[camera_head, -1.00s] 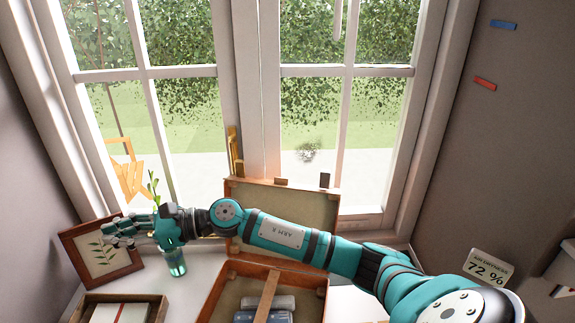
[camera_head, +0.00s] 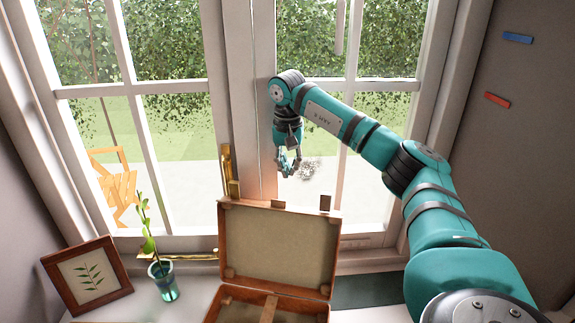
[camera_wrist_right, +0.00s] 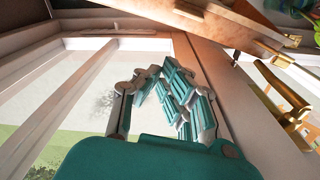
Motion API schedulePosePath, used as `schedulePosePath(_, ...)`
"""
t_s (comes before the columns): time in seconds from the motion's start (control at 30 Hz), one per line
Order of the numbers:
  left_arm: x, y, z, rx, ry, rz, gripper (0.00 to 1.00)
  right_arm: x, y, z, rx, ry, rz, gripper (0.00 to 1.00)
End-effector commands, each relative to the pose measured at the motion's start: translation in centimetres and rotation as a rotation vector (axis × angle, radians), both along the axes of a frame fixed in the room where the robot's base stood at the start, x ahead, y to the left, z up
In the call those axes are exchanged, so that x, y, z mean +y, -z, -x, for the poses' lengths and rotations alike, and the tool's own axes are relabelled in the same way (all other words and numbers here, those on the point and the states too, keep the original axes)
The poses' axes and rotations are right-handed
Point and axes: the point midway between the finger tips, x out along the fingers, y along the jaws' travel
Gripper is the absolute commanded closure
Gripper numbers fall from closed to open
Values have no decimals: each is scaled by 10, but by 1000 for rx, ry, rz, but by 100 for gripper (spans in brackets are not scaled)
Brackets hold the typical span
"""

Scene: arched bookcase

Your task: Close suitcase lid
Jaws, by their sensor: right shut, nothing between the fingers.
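The suitcase (camera_head: 216,302) is a brown wooden-edged case on the sill surface, its lower part cut off by the bottom of the head view. Its lid (camera_head: 280,243) stands open, roughly upright at the back, showing its pale inner panel. My right gripper (camera_head: 289,168) points down above the lid's top edge, in front of the window, apart from the lid. It is shut and empty. In the right wrist view the gripper (camera_wrist_right: 178,100) is in the middle, and a brown wooden edge (camera_wrist_right: 215,22), probably the lid's, crosses the top. My left gripper is not in view.
A plant in a glass (camera_head: 163,281) and a framed leaf picture (camera_head: 87,277) stand left of the suitcase. A brass window handle (camera_head: 226,170) rises behind the lid; it also shows in the wrist view (camera_wrist_right: 282,95). The window (camera_head: 180,130) is close behind.

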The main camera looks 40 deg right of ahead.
Motion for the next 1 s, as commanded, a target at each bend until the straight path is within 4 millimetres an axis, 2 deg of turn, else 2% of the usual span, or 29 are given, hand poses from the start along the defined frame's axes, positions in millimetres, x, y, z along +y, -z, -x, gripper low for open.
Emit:
schedulePosePath(0.3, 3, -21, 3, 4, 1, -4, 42, -5, 68, -3, 6, 0, -1, 100)
schedulePosePath(0.6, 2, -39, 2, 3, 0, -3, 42, 23, 59, 15, -1, -3, -2, 100)
schedulePosePath(1.0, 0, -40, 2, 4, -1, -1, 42, 28, 59, 18, -2, 0, -3, 100)
